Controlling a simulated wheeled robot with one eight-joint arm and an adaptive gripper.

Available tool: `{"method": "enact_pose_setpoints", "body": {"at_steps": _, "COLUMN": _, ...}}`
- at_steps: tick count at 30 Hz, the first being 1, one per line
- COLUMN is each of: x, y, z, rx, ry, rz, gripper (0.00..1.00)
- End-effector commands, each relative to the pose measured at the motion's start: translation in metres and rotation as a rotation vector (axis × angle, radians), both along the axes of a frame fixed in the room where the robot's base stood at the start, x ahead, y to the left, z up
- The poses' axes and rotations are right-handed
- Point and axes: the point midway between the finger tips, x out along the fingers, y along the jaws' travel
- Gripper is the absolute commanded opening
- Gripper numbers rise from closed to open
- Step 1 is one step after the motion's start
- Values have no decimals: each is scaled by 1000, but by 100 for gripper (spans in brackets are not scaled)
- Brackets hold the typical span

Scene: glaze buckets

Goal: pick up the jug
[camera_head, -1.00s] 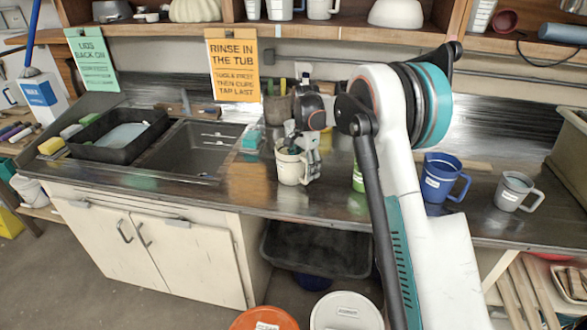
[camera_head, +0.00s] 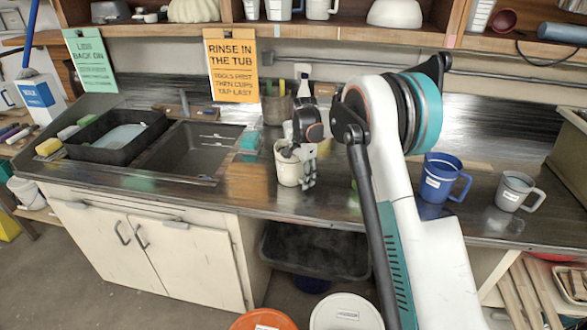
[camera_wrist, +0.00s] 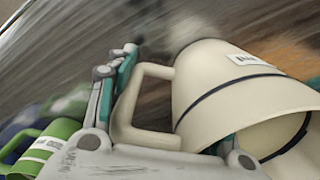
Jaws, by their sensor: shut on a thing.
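The cream jug (camera_head: 287,168) is upright at the counter, right of the sink. In the wrist view the jug (camera_wrist: 245,95) looms large, with a white label, a dark band and its open mouth at lower right. My gripper (camera_head: 306,163) is at the jug's right side, shut on its handle (camera_wrist: 128,108). In the wrist view one teal-padded finger lies along the handle's outer side; the other is partly hidden by the jug. I cannot tell whether the base touches the counter.
A blue jug (camera_head: 438,180) and a grey jug (camera_head: 514,191) stand to the right on the counter. A green cup (camera_wrist: 42,150) is close left in the wrist view. The sink (camera_head: 190,152) and black tub (camera_head: 118,138) are left. A shelf (camera_head: 350,36) runs above.

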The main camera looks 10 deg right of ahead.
Motion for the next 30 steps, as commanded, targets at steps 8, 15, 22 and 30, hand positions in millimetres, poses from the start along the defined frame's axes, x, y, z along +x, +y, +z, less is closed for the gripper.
{"method": "enact_pose_setpoints", "body": {"at_steps": 8, "x": -1, "y": -1, "z": 0, "rx": -2, "ry": 4, "rz": 0, "gripper": 0}}
{"method": "enact_pose_setpoints", "body": {"at_steps": 15, "x": -1, "y": -1, "z": 8, "rx": -1, "ry": 3, "rz": -1, "gripper": 0}}
{"method": "enact_pose_setpoints", "body": {"at_steps": 22, "x": 0, "y": 0, "z": 26, "rx": -1, "ry": 2, "rz": 0, "gripper": 0}}
{"method": "enact_pose_setpoints", "body": {"at_steps": 30, "x": 0, "y": 0, "z": 54, "rx": 0, "ry": 1, "rz": 0, "gripper": 0}}
